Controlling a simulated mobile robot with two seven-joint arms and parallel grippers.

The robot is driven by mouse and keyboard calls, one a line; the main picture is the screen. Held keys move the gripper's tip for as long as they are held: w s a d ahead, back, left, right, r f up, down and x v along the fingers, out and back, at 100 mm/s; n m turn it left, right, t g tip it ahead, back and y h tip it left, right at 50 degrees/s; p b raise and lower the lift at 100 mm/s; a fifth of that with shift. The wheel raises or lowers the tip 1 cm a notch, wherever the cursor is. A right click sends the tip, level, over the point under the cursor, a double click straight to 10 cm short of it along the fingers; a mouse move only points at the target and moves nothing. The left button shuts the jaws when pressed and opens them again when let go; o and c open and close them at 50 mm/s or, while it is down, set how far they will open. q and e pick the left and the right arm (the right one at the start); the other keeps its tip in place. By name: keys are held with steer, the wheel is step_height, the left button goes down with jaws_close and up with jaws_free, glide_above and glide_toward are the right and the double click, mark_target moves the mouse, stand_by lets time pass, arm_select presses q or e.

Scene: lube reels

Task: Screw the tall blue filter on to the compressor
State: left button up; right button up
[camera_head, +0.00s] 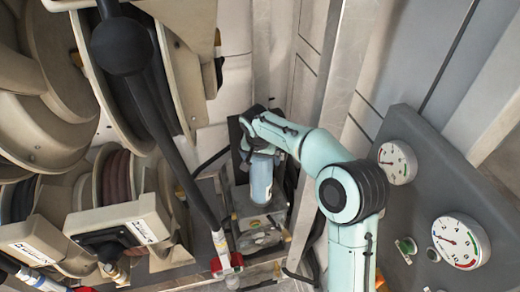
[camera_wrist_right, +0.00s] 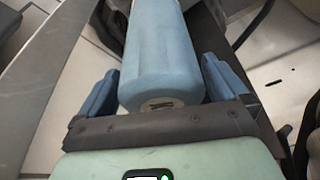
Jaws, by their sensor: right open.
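The tall blue filter (camera_head: 261,181) stands roughly upright on top of the compressor (camera_head: 260,239), low in the middle of the head view. Its lower end meets the compressor's top; I cannot tell whether the threads are engaged. My right gripper (camera_head: 263,153) is at the filter's upper end. In the right wrist view the filter (camera_wrist_right: 163,65) lies between the two blue fingers of the open right gripper (camera_wrist_right: 161,76), with a visible gap on each side. The filter's far end is outside that view. My left gripper is not in view.
Large beige hose reels (camera_head: 112,195) fill the left side. A black hose with a red fitting (camera_head: 227,265) hangs just left of the compressor. A grey panel with round gauges (camera_head: 460,241) stands at the right. Beige walls lie close behind the compressor.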

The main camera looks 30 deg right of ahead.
steer(key=shift+x, duration=1.15)
steer(key=c, duration=1.1)
steer(key=m, duration=0.2)
steer(key=shift+m+g+h, duration=0.3)
steer(key=shift+m, duration=0.1)
steer(key=shift+c, duration=0.2)
steer(key=shift+m+g, duration=0.4)
steer(key=shift+m, duration=0.8)
